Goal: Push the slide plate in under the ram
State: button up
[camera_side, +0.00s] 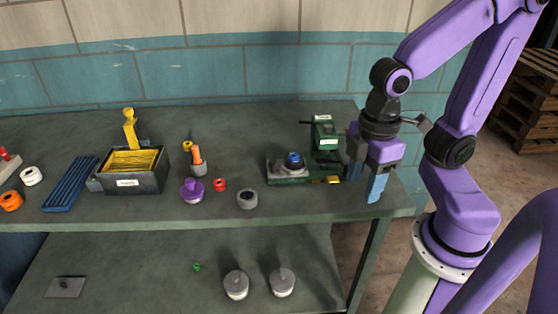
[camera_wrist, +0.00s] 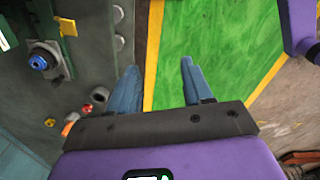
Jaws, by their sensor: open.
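The green press (camera_side: 325,135) stands near the right end of the bench. Its ram is hard to make out in either view. The slide plate (camera_side: 283,170) appears to be the flat piece at the press's left, with a blue-topped round part (camera_side: 294,160) on it. In the wrist view the blue-topped part (camera_wrist: 40,61) is at upper left, with a yellow tab (camera_wrist: 66,32) beside it. My gripper (camera_side: 366,181) is just right of the press, fingers pointing down, apart and empty. In the wrist view my gripper (camera_wrist: 157,68) shows nothing between its fingers.
A black bin (camera_side: 132,180) with yellow contents and a blue ribbed tray (camera_side: 70,184) stand at left. A purple knob (camera_side: 192,191), a red ring (camera_side: 219,185) and a grey cylinder (camera_side: 247,199) lie left of the press. The bench's right edge is close to my gripper.

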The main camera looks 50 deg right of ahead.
jog(key=w+a+r, duration=0.2)
jog(key=w, duration=0.7)
send_over(273, 161)
jog(key=shift+m, duration=0.3)
notch_tip(273, 161, down, 16)
jog(key=shift+r, duration=0.1)
